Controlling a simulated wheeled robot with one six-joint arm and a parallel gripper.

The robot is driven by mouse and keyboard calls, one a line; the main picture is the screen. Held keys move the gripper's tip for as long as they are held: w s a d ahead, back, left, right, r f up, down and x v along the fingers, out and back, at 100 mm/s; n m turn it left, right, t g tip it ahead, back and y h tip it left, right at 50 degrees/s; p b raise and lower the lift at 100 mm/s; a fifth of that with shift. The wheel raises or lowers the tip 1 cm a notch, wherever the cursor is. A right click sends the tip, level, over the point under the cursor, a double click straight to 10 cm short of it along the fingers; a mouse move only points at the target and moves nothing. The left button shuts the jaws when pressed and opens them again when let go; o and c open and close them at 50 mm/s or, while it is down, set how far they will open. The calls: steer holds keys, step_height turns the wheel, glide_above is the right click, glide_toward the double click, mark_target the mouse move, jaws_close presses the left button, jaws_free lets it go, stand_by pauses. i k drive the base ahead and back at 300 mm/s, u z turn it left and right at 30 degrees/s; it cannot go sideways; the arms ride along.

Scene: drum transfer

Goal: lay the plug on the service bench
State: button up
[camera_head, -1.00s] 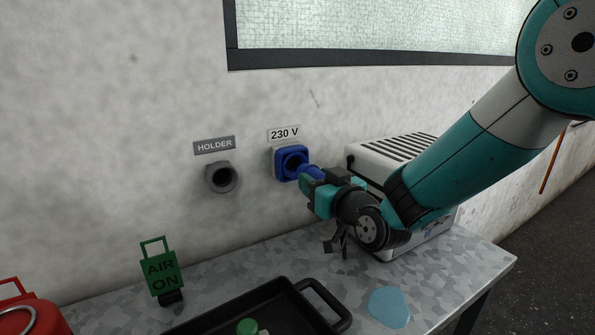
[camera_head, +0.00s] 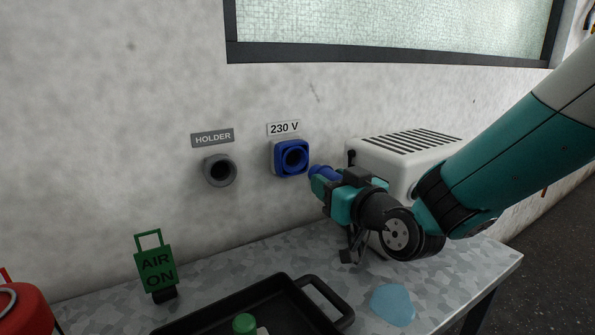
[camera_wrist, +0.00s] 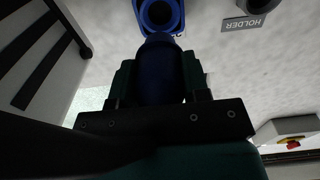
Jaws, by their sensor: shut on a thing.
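The blue plug (camera_head: 324,173) is held in my gripper (camera_head: 328,186), in front of and a little right of the blue 230 V socket (camera_head: 291,158). A gap shows between plug and socket. In the wrist view the plug (camera_wrist: 160,75) lies between both fingers of my gripper (camera_wrist: 160,85), with its front end towards the socket (camera_wrist: 160,14). The service bench (camera_head: 225,277) runs below along the wall, its top grey and mottled. The plug is above the bench top and not touching it.
The grey holder (camera_head: 220,170) on the wall is empty. A white slotted unit (camera_head: 400,150) stands behind my arm. A black tray (camera_head: 283,285) with a green-capped item (camera_head: 244,323), a bluish patch (camera_head: 392,304), and a green AIR ON sign (camera_head: 156,268) are on the bench. A red container (camera_head: 22,312) is at left.

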mark_target(314, 265)
steer(key=k, duration=1)
